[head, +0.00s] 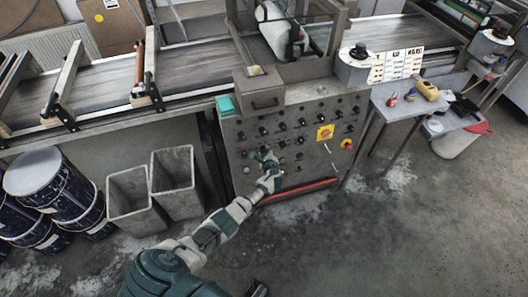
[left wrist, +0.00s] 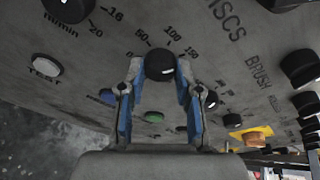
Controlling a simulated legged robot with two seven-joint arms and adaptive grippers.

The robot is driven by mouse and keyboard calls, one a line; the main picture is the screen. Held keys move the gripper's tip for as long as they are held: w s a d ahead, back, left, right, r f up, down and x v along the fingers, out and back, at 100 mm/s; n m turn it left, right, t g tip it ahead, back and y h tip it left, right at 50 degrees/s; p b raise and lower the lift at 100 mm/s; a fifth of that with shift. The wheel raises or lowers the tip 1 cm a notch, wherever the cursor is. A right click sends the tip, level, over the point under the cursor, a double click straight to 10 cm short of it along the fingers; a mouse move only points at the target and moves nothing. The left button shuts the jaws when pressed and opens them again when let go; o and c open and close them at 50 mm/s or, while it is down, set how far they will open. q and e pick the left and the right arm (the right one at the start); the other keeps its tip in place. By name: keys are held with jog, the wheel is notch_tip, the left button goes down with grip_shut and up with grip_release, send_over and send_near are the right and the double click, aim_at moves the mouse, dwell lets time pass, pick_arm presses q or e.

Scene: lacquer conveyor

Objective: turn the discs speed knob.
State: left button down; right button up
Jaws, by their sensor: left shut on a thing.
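The discs speed knob (left wrist: 160,66) is a round black knob on the grey control panel. In the left wrist view it has a 50, 100, 150 scale beside it and the word DISCS to its right. My left gripper (head: 268,161) reaches the panel's lower left part in the head view. In the left wrist view the gripper's fingers (left wrist: 157,82) are shut on this knob, one on each side. The gripper hides the knob in the head view.
The control panel (head: 312,172) carries several other black knobs and a yellow-backed switch (head: 325,132). Grey bins (head: 176,190) and dark drums (head: 75,205) stand left of the panel.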

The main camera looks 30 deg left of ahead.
pick_arm(q)
jog(key=shift+f+m+g+p, duration=0.1)
jog(key=shift+m+g+p, duration=0.2)
jog(key=shift+m, duration=0.9)
jog(key=shift+m+g+y, duration=0.3)
jog(key=shift+m+y, duration=0.1)
jog(key=shift+m, duration=0.8)
jog(key=m, duration=0.2)
jog(key=shift+w+d+m+g+y, duration=0.1)
jog(key=shift+m+g+y, duration=0.2)
jog(key=shift+m+y, duration=0.1)
jog(key=shift+m+b, duration=0.4)
jog(key=shift+m, duration=0.2)
pick_arm(e)
jog(key=shift+f, duration=0.1)
pick_arm(q)
jog(key=shift+w, duration=0.1)
jog(key=c, duration=0.9)
grip_release()
jog(key=shift+o, duration=0.6)
jog(key=shift+w, duration=0.1)
pick_arm(e)
jog(key=shift+f, duration=0.1)
jog(key=shift+s, duration=0.1)
